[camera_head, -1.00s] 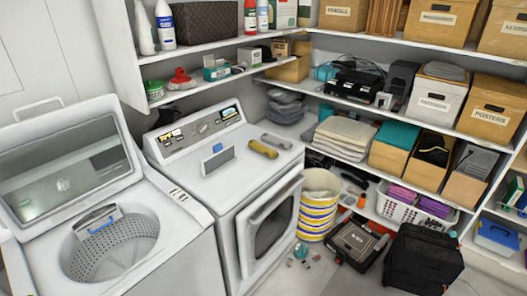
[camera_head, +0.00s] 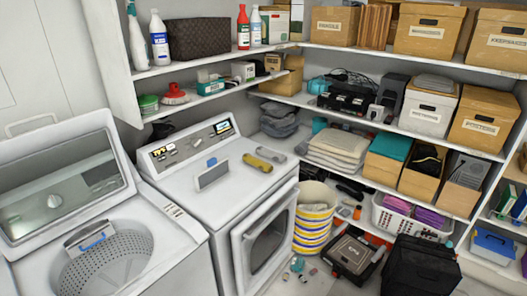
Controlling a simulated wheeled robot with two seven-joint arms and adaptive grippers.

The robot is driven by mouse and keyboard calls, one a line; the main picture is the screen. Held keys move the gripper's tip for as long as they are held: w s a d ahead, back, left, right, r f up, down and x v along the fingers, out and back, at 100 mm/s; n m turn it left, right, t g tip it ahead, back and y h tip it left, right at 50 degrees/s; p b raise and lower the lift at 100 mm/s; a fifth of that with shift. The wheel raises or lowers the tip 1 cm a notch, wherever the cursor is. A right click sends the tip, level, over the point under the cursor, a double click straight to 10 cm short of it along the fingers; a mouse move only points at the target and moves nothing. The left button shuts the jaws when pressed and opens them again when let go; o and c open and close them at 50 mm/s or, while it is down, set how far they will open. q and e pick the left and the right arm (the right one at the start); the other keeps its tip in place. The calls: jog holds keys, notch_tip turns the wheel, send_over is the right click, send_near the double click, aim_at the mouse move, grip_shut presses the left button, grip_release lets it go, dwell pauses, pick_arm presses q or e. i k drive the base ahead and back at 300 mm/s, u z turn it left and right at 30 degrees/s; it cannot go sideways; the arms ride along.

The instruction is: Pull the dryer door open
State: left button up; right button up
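The dryer (camera_head: 205,205) is the white machine in the middle of the head view, with a control panel along its back edge. Its front door (camera_head: 266,243) has a white frame around a dark window and faces right, toward the open floor. The door looks shut or nearly so; I cannot tell whether there is a small gap. Neither of my grippers is in view, and nothing touches the door.
An open-lidded washer (camera_head: 165,262) stands left of the dryer. A striped yellow-and-white basket (camera_head: 314,216) stands beside the door's far side. A black crate (camera_head: 420,265) and an open toolbox (camera_head: 352,254) sit on the floor to the right. Small items litter the floor near the door.

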aim_at(261, 238)
jog(key=u, duration=0.6)
jog(key=i, duration=1)
jog(key=z, duration=0.35)
